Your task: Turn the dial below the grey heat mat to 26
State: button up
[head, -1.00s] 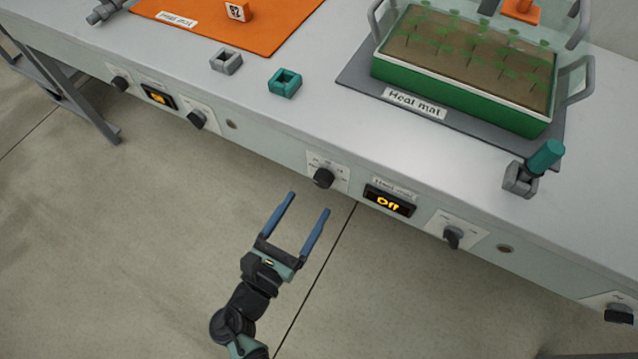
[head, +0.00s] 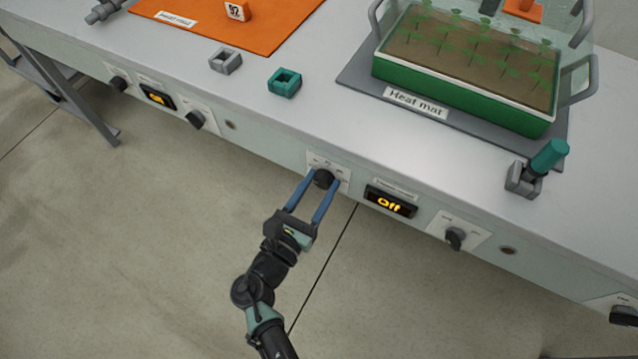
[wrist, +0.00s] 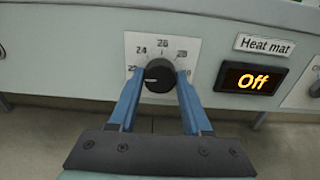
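The black round dial (wrist: 159,76) sits on a white scale plate (head: 327,160) on the bench front, below the grey heat mat (head: 352,80). In the wrist view, its white mark points left, near the 22 end of the scale; 26 is at the top. My gripper (head: 323,179) has its two blue fingers on either side of the dial, open around it. In the wrist view the fingers (wrist: 160,88) appear slightly apart from the dial; contact cannot be told for sure. The display (head: 390,202) to the right of the dial reads "Off".
A black switch knob (head: 455,238) is right of the display. A green seedling tray (head: 460,95) stands on the grey mat. A teal-handled part (head: 549,156) is at the bench edge; a teal block (head: 285,82) and grey block (head: 225,61) lie left. An orange mat (head: 240,35) is beyond.

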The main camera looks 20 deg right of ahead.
grip_shut()
jog(key=shift+m, duration=0.4)
jog(key=m+b, duration=0.2)
jog(key=m, duration=0.1)
jog(key=shift+f+m, duration=0.15)
jog(key=shift+m, duration=0.25)
jog(key=m+b, duration=0.2)
jog(key=m, duration=0.2)
jog(key=shift+a+b, duration=0.1)
jog(key=shift+b, duration=0.3)
jog(key=m+b, duration=0.3)
jog(key=m, duration=0.2)
jog(key=shift+w+m+b, duration=0.1)
jog(key=shift+m+b, duration=1.35)
jog(key=shift+m, duration=0.55)
jog(key=shift+r, duration=0.2)
